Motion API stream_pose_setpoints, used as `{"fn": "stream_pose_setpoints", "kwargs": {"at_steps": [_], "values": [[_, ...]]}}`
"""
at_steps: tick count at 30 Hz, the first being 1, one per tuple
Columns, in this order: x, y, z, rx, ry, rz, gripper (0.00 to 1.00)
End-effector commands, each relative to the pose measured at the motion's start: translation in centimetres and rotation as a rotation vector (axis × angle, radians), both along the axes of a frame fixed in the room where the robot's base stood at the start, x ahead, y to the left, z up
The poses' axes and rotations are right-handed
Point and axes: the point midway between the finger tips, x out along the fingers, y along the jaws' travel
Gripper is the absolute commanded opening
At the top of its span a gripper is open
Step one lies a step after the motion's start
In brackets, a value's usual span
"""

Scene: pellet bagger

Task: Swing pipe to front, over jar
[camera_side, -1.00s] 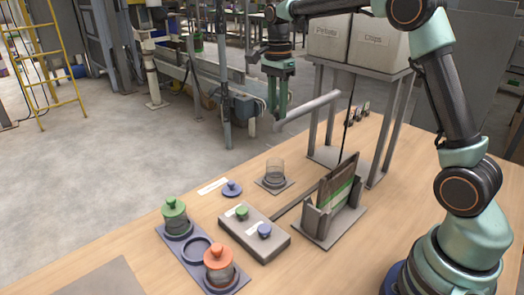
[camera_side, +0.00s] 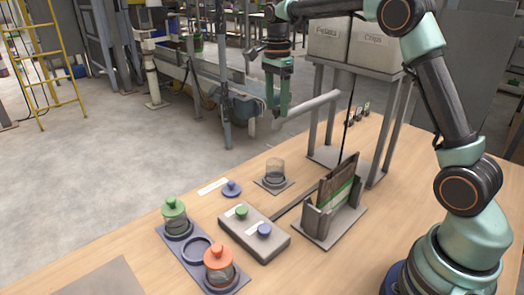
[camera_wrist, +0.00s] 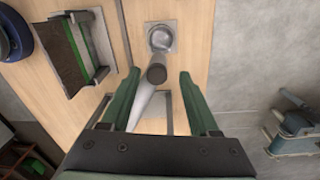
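The grey pipe (camera_side: 308,108) sticks out level from the bin stand, its free end to the left. The clear open jar (camera_side: 275,168) stands upright on a square base on the table, lower in the picture than the pipe. My gripper (camera_side: 277,108) points down at the pipe's free end. In the wrist view my gripper (camera_wrist: 160,76) has its fingers wide apart, with the pipe (camera_wrist: 148,100) showing between them; I cannot tell whether they touch it. The jar (camera_wrist: 161,38) shows beyond the pipe's round end, not under it.
Bins (camera_side: 380,42) sit on the stand above the pipe. A bag holder (camera_side: 333,208), a button box (camera_side: 254,234), a blue lid (camera_side: 231,188) and a tray (camera_side: 199,251) with lidded jars stand on the table.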

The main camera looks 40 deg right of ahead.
Motion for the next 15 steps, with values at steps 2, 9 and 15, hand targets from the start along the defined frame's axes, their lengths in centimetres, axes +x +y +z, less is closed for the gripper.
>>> {"fn": "stream_pose_setpoints", "kwargs": {"at_steps": [2,9,15], "values": [[0.0,0.1,0.0,0.0,0.001,0.002,0.62],[0.0,0.1,1.0,0.0,0.001,0.003,0.62],[0.2,0.1,4.3,0.0,-0.002,0.003,0.62]]}}
